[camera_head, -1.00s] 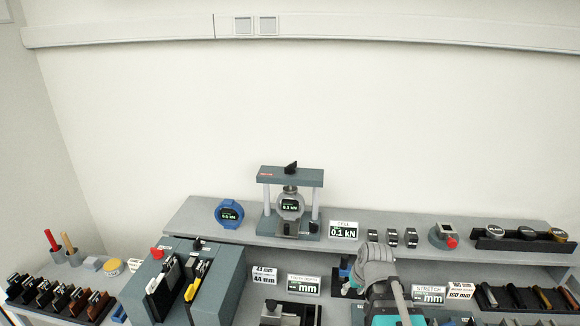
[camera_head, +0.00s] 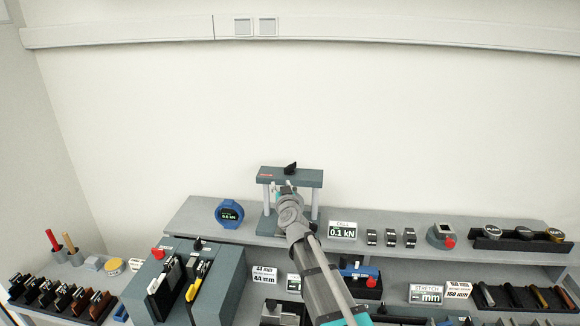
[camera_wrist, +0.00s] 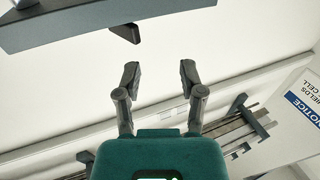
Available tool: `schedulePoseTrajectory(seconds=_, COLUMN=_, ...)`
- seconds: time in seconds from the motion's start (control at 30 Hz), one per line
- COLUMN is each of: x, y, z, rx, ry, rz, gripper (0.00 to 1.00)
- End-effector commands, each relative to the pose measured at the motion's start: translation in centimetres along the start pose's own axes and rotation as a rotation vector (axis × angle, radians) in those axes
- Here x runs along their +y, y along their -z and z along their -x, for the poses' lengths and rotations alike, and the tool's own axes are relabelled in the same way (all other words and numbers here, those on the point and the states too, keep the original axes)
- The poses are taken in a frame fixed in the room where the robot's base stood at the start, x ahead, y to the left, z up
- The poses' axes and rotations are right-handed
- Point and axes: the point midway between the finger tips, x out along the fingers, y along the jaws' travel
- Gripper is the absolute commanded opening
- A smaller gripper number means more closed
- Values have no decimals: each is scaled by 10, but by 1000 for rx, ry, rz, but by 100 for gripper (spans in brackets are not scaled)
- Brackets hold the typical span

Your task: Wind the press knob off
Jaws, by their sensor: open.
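The press (camera_head: 312,177) stands on the upper shelf, a grey frame with two light posts and a crossbeam. Its black knob (camera_head: 291,168) sits on top of the crossbeam. My arm covers the lower middle of the press and its gauge. In the wrist view the crossbeam (camera_wrist: 190,8) crosses the top left, with the black knob (camera_wrist: 125,33) sticking out from it. My gripper (camera_wrist: 159,68) is open and empty, its fingers pointing toward the crossbeam. The knob is just beyond and left of the fingertips, apart from them.
A blue round gauge (camera_head: 229,214) stands left of the press. A readout sign (camera_head: 342,231) showing 0.1 kN and several small clamps stand to its right. A grey block with slots (camera_head: 226,285) is on the lower bench. The wall above the press is clear.

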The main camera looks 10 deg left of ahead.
Motion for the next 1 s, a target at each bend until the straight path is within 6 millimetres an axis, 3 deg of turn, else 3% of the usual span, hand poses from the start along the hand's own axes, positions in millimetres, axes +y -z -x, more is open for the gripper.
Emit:
schedulePoseTrajectory(seconds=0.1, x=-9, y=16, z=-18, rx=75, ry=-107, rz=3, gripper=51)
schedulePoseTrajectory(seconds=0.33, x=-17, y=28, z=-31, rx=129, ry=-359, rz=-2, gripper=51)
schedulePoseTrajectory(seconds=0.7, x=-35, y=12, z=-24, rx=16, ry=-713, rz=13, gripper=51)
schedulePoseTrajectory(seconds=1.0, x=-40, y=5, z=-17, rx=-34, ry=-785, rz=22, gripper=51)
